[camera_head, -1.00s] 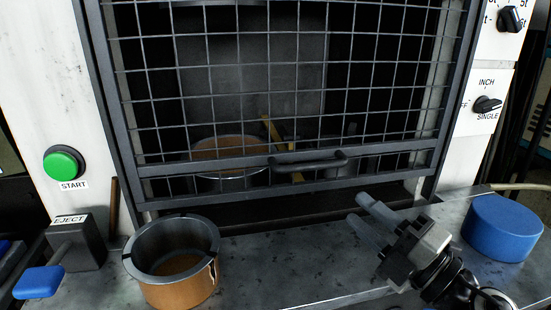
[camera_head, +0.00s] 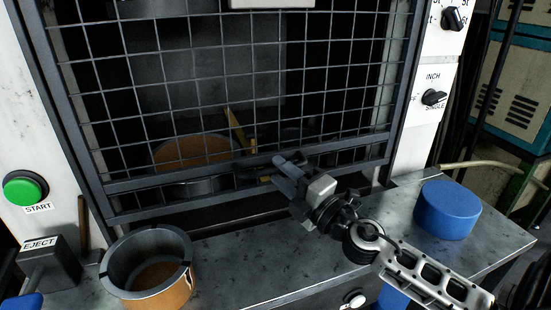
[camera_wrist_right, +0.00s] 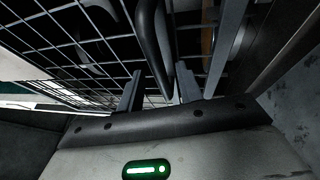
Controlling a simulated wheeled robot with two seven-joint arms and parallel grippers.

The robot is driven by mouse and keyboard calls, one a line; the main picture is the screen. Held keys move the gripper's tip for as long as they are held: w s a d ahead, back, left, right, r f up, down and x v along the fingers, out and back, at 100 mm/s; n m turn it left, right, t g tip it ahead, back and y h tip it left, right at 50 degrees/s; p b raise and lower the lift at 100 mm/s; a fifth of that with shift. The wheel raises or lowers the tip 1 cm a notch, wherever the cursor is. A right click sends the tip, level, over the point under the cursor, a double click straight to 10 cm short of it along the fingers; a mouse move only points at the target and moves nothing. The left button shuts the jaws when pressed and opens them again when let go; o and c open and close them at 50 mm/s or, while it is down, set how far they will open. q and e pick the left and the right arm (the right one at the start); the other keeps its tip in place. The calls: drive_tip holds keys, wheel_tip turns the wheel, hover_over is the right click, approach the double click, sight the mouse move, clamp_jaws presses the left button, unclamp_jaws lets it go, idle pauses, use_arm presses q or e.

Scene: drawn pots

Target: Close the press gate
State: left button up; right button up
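The press gate (camera_head: 140,181) is a dark framed wire mesh across the press front. Its lower frame hangs low, with a dark gap between it and the bench. The gate's dark bar handle (camera_head: 250,168) is at the middle of the lower frame, partly covered by my right gripper (camera_head: 278,172). In the right wrist view the handle (camera_wrist_right: 152,45) runs between the two spread fingers of the right gripper (camera_wrist_right: 160,78). The fingers look open around it; I cannot tell whether they touch it. My left gripper is not in view.
A copper-coloured pot (camera_head: 165,290) with a grey rim stands on the bench (camera_head: 240,260) at left. A blue round block (camera_head: 447,210) is at right. A green START button (camera_head: 24,187) and EJECT lever box (camera_head: 48,262) are at far left. A copper-coloured round piece (camera_head: 190,150) shows behind the mesh.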

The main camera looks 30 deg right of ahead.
sight(262, 188)
drive_tip(key=shift+x, duration=0.95)
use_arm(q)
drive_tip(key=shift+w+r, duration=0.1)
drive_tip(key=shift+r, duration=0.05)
use_arm(e)
drive_tip(key=shift+w, duration=0.25)
